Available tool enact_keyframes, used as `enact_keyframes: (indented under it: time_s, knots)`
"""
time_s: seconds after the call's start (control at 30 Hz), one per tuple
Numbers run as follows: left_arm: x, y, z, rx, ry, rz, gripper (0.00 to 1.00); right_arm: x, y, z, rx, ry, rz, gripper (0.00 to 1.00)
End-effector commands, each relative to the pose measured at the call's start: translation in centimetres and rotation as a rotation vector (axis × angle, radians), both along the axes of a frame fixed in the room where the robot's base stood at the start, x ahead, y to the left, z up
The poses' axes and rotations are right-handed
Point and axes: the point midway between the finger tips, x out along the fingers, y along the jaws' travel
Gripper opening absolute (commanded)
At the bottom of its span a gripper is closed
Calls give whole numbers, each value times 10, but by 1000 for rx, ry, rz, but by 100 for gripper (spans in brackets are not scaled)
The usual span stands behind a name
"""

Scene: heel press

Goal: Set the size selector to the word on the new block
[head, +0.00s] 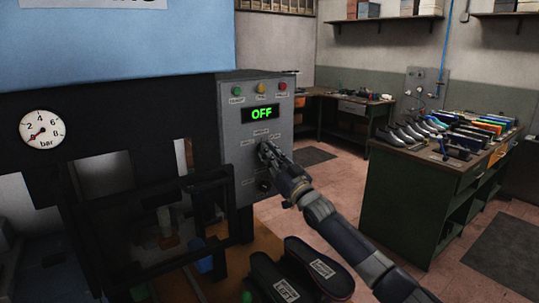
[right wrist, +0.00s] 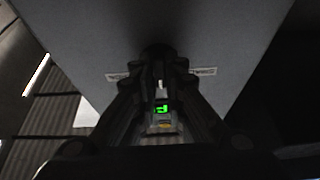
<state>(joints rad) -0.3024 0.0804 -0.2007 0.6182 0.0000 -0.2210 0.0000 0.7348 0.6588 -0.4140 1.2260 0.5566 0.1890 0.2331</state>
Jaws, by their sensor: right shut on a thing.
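The grey control box (head: 230,110) has a display (head: 261,113) that reads OFF in green. My right gripper (head: 267,152) is shut on the selector knob on the box's front, below the display; its fingers hide most of the knob. In the right wrist view the closed fingers (right wrist: 160,80) point at the box face, with a small label (right wrist: 204,71) beside them, too small to read. Two dark shoe-shaped blocks (head: 316,266) lie at the bottom with white labels; one seems to read LEFT, the other is unclear. My left gripper is not in view.
A second dark knob (head: 264,186) sits below on the box. The blue-and-black press with a pressure gauge (head: 42,129) and a black guard frame (head: 150,190) stands left. A green bench (head: 440,180) with shoes and tools stands right; floor between is open.

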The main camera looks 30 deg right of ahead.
Motion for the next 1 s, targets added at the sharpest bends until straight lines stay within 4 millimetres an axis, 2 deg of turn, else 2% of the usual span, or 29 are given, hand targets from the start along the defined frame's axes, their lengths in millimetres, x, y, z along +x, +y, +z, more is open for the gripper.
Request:
enact_keyframes:
  time_s: [0.27,0.6,1.0]
  knots:
    - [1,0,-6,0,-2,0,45,0,0,-2,-40,-6,-1,0]
    - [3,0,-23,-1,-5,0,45,0,-3,-1,-260,-35,-3,0]
    - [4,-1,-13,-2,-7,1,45,1,-4,2,-585,-79,-1,0]
